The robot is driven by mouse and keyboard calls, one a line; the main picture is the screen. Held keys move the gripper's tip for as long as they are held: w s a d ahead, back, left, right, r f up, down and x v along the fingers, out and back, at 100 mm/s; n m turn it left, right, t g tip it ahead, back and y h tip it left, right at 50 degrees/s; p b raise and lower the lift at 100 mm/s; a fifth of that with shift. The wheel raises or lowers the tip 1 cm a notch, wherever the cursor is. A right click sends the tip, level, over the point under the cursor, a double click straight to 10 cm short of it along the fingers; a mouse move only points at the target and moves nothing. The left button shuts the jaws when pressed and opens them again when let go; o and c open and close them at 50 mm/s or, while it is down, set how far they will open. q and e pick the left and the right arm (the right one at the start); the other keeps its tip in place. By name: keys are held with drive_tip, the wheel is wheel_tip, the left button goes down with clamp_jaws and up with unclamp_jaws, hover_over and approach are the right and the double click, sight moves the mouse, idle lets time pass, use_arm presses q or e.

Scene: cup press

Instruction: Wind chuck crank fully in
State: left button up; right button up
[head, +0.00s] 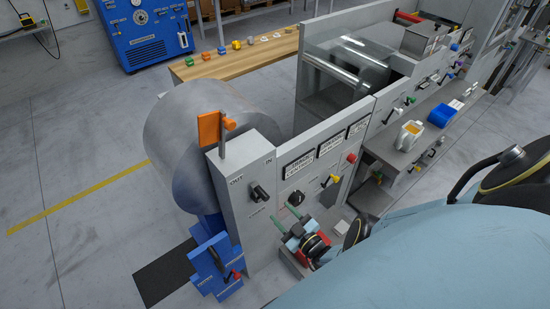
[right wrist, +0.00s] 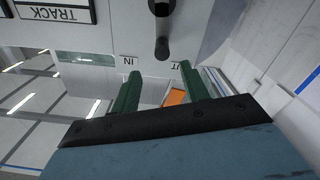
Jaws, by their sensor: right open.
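The chuck crank (head: 259,191) is a small black handle on the grey front panel (head: 240,222), below the IN and OUT labels. In the right wrist view the crank (right wrist: 162,28) is a dark peg sticking out at the top centre. My right gripper (head: 298,213) has green fingers and is open and empty, in front of the panel, to the right of and below the crank. In the right wrist view its fingers (right wrist: 157,80) are spread apart, with a gap between them and the crank. My left gripper is not in view.
A large grey cylinder (head: 185,150) stands behind the panel, with an orange plate (head: 208,130) near its top. A blue fixture (head: 215,265) with a red-tipped lever sits low at the left. More knobs and labels line the panel to the right. A wooden bench (head: 245,60) stands behind.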

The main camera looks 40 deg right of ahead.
drive_tip(key=shift+s, duration=0.3)
